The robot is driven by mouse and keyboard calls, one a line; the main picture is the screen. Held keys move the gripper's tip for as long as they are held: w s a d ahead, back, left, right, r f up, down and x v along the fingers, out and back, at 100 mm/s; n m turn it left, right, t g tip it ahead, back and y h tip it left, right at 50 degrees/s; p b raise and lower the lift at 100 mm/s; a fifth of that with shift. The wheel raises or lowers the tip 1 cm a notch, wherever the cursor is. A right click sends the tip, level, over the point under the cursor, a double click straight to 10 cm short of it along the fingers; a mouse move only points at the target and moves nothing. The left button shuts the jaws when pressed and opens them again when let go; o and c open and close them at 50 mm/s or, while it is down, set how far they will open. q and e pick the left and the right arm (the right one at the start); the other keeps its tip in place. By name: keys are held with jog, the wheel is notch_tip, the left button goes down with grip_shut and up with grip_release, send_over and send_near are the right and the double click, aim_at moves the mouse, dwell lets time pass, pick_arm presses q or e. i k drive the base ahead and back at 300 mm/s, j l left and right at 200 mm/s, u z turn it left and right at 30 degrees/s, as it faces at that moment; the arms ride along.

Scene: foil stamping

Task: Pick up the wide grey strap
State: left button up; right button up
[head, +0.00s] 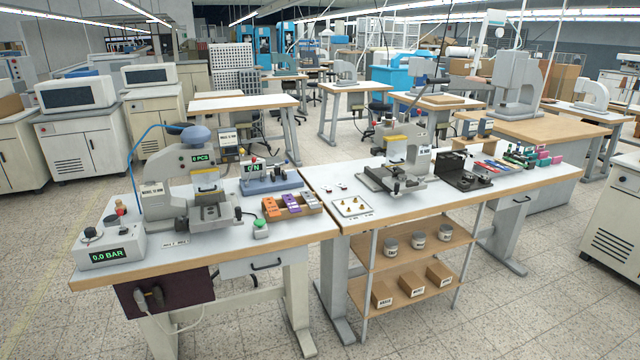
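Several thin, flat coloured strips (493,166), some blue and some red, lie on the right part of the workbench (440,193), between a black fixture and a row of coloured blocks. They are small in the head view, and I cannot make out a wide grey strap among them or elsewhere on the bench. Neither my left gripper nor my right gripper shows in this view.
A stamping press (190,180) stands on the left bench beside a pressure box (110,245) reading 0.0 BAR. A second press (400,165) and a black fixture (462,172) stand on the right bench. Shelves with jars and boxes (412,284) hang below. Tiled floor in front is clear.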

aim_at(310, 199)
jog(key=i+z, duration=0.1)
jog(key=i, duration=0.35)
jog(key=i+j+z, duration=0.15)
jog(key=i, duration=0.3)
jog(key=i+j+z, duration=0.1)
jog(key=i, duration=0.35)
jog(key=i+j+z, duration=0.1)
jog(key=i+j, duration=0.15)
jog(key=i, duration=0.2)
jog(key=i+j+z, duration=0.15)
jog(key=i, duration=0.3)
jog(key=j, duration=0.1)
